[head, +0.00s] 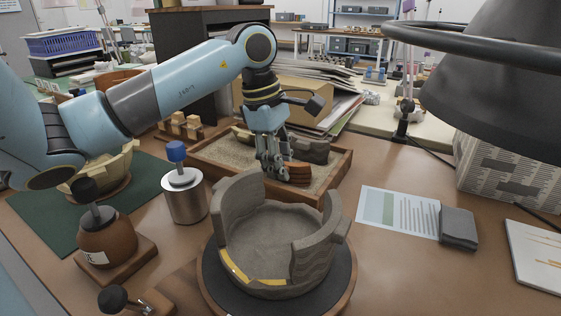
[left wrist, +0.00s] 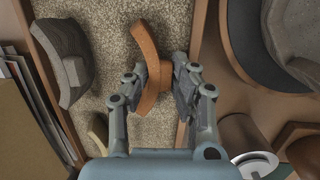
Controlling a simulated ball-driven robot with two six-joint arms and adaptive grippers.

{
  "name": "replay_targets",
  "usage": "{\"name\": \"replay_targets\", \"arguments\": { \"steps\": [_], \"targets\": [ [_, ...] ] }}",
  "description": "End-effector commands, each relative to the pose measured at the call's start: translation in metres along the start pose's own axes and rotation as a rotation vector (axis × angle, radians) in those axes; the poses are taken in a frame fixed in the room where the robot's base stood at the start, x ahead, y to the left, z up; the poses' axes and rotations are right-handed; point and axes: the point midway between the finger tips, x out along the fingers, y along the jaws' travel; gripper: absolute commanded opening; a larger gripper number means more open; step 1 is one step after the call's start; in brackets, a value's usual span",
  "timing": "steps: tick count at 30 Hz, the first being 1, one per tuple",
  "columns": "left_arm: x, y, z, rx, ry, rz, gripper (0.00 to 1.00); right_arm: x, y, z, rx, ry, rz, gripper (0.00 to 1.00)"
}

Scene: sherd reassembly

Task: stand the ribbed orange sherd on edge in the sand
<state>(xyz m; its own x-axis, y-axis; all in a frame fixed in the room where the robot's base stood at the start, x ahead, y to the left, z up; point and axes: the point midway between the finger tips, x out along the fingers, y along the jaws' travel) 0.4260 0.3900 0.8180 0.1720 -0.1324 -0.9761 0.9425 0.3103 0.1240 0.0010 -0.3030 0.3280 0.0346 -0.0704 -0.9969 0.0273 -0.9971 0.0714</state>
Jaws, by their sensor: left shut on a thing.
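The ribbed orange sherd (head: 299,173) is at the front right part of the wooden sand tray (head: 338,172). In the left wrist view the sherd (left wrist: 148,52) shows as a narrow curved band over the sand (left wrist: 105,45), near the tray wall. My left gripper (head: 274,170) points down over the tray and is shut on the sherd. In the left wrist view its fingers (left wrist: 154,88) lie on both sides of the band. I cannot tell whether its lower edge touches the sand. My right gripper is not in view.
A grey sherd (left wrist: 66,62) lies in the sand opposite. A partly rebuilt grey pot (head: 240,215) stands on a round turntable (head: 338,285) in front of the tray. A metal canister (head: 185,195) with a blue knob stands left. Stacked folders (head: 315,95) lie behind.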

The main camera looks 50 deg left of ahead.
Motion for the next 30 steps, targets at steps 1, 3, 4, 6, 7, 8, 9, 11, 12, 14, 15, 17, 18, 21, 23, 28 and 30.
{"name": "replay_targets", "arguments": {
  "steps": [1,3,4,6,7,8,9,11,12,14,15,17,18,21,23,28,30],
  "targets": [
    [0.0004,0.0001,0.0,0.0,0.0,0.0,0.0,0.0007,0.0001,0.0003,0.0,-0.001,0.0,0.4],
    [0.0008,0.0,-0.0001,0.0,0.0,0.0,0.0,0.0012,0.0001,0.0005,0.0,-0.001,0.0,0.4],
    [0.001,0.0,-0.0001,0.0,0.0,0.0,0.0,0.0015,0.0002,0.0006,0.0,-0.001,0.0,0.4],
    [0.0014,0.0,-0.0002,0.0,0.0,0.001,0.0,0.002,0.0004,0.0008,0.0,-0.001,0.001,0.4],
    [0.0015,0.0,-0.0003,0.0,0.0,0.001,0.0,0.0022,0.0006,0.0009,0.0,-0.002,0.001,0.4],
    [0.0017,-0.0001,-0.0003,0.0,0.0,0.001,0.0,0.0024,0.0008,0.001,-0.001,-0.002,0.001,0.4],
    [0.0019,-0.0001,-0.0003,0.0,0.0,0.001,0.0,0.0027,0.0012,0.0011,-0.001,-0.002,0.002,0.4],
    [0.0023,-0.0001,-0.0004,0.0,0.0,0.001,0.0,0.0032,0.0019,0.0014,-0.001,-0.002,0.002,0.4],
    [0.0025,-0.0001,-0.0004,0.0,0.0,0.001,0.0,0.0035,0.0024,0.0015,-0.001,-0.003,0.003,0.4],
    [0.0028,-0.0002,-0.0005,0.0,0.0,0.001,0.0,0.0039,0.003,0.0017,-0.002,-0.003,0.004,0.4],
    [0.003,-0.0002,-0.0005,0.0,0.0,0.001,0.0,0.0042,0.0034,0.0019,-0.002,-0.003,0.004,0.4],
    [0.0026,-0.0001,-0.0004,0.0,0.0,0.001,0.0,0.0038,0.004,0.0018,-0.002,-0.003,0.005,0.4],
    [0.0026,-0.0002,-0.0004,0.0,0.0,0.001,0.0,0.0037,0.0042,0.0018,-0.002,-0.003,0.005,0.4],
    [0.0026,-0.0002,-0.0005,0.0,0.0,0.001,0.0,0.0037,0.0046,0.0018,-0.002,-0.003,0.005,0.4],
    [0.0026,-0.0002,-0.0004,0.0,0.0,0.001,0.25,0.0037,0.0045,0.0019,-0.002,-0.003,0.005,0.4],
    [0.0026,-0.0003,-0.0005,0.0,0.0,0.0,0.47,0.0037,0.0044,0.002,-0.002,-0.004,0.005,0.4],
    [0.0027,-0.0005,-0.0005,0.0,0.0,-0.001,0.51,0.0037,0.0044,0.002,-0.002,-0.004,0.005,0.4]
  ]
}}
